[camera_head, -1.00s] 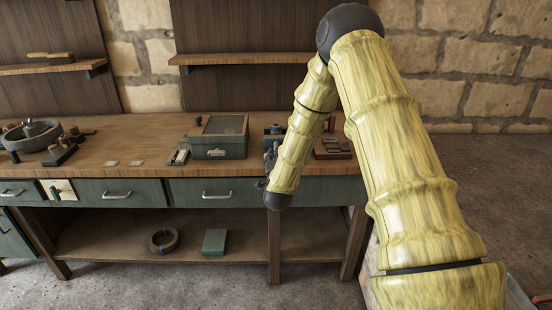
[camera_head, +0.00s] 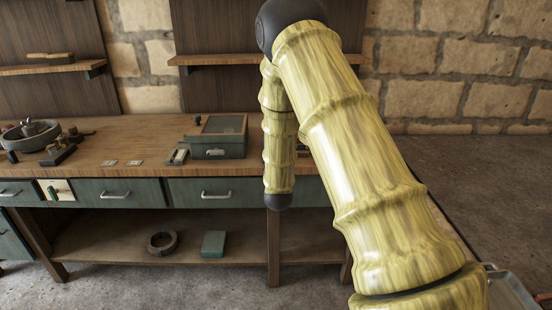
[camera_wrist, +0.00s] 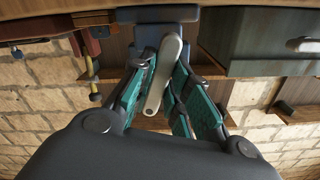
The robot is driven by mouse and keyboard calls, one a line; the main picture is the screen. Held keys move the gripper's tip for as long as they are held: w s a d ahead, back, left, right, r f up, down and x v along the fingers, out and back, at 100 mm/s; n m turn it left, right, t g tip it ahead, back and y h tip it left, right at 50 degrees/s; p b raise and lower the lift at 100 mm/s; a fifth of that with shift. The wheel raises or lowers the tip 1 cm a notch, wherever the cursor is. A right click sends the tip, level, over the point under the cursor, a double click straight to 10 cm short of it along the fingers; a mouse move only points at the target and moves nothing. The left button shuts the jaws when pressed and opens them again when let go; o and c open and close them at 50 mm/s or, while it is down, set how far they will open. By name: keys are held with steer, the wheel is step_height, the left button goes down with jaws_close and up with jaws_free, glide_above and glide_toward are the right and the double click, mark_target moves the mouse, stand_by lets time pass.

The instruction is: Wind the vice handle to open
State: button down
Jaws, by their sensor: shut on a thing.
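The vice (camera_wrist: 158,18) is a blue-grey body at the top of the wrist view, against the bench. Its pale grey handle (camera_wrist: 168,62) is a flat bar, slightly tilted, running down from the vice between my fingers. My gripper (camera_wrist: 160,88), with teal-padded fingers, is shut on the handle. The handle's lower end shows between the pads. In the head view my arm hides the vice, the handle and my gripper.
A green box (camera_head: 218,142) stands on the bench (camera_head: 130,130), left of my arm; it also shows beside the vice in the wrist view (camera_wrist: 262,38). A round stone bowl (camera_head: 30,138) is at far left. Drawers (camera_head: 118,193) line the bench front. A lower shelf (camera_head: 110,243) holds a ring (camera_head: 162,243).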

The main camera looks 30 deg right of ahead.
steer(key=shift+w+d+r+n, duration=0.15)
steer(key=shift+r+n, duration=0.25)
steer(key=shift+n, duration=0.5)
steer(key=shift+w+d+r+n, duration=0.1)
steer(key=shift+r+n, duration=0.25)
steer(key=shift+n, duration=0.55)
steer(key=c, duration=1.7)
jaws_free()
steer(key=shift+d, duration=0.1)
steer(key=o, duration=0.3)
steer(key=shift+w+f, duration=0.15)
steer(key=shift+f, duration=0.05)
steer(key=shift+o, duration=0.2)
steer(key=shift+w+d+f, duration=0.2)
steer(key=shift+d+f, duration=0.05)
steer(key=shift+f, duration=0.3)
steer(key=shift+s+a+r, duration=0.2)
steer(key=shift+s+a, duration=0.1)
steer(key=v, duration=1.1)
steer(key=shift+s+f, duration=0.2)
steer(key=shift+f, duration=0.05)
steer(key=shift+a, duration=0.15)
